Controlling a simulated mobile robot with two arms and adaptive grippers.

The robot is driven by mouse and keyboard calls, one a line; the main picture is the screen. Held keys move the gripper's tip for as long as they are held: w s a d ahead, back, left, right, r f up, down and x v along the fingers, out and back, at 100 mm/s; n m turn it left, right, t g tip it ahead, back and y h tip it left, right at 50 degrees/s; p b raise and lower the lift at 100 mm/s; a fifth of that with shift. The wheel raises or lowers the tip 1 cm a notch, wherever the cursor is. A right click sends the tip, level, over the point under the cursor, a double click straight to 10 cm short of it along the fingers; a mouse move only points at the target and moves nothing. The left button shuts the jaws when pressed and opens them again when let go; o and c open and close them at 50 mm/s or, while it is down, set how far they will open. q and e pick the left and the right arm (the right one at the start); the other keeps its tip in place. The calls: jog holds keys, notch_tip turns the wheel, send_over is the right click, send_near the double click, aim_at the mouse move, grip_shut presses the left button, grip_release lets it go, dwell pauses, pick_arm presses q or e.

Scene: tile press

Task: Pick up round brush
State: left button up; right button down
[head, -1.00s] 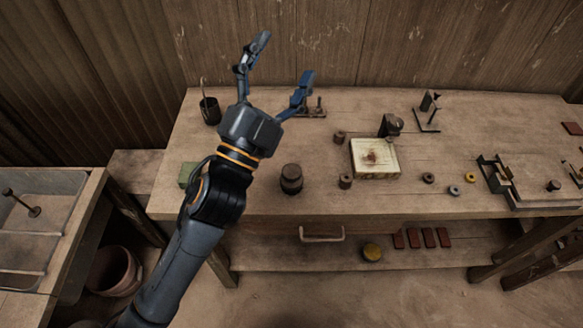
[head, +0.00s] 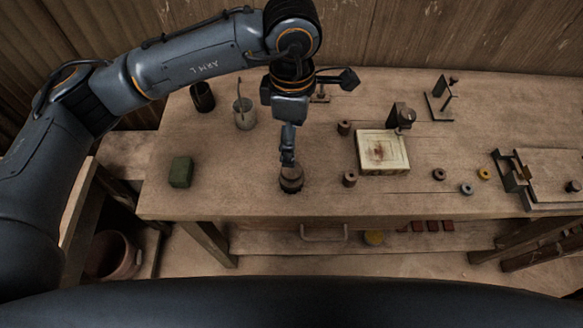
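A squat, round, dark brown wooden piece (head: 291,181), which looks like the round brush, stands upright on the workbench (head: 240,190) near its front edge. My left gripper (head: 288,158) points down directly over it, with the fingertips at or just above its top. The fingers are seen edge-on and overlap, so their opening and any contact are unclear. The fingers hide part of the piece's top. My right gripper is not in view.
A green block (head: 180,171) lies to the left. A dark cup (head: 202,97) and a grey cup (head: 244,114) stand behind. Small spools (head: 349,178) and a pale square plate (head: 383,152) are to the right. The bench between block and brown piece is clear.

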aim_at(292, 174)
pick_arm(q)
notch_tip(292, 174, down, 8)
jog(key=shift+s+a+f+p, duration=0.1)
jog(key=shift+s+a+p, duration=0.05)
jog(key=shift+p, duration=1)
jog(key=shift+f+p, duration=0.25)
jog(key=shift+p, duration=0.1)
notch_tip(292, 174, down, 4)
jog(key=shift+s+r+p, duration=0.1)
jog(key=shift+r+p, duration=0.05)
jog(key=shift+p, duration=0.85)
jog(key=shift+f, duration=0.5)
jog(key=c, duration=1.3)
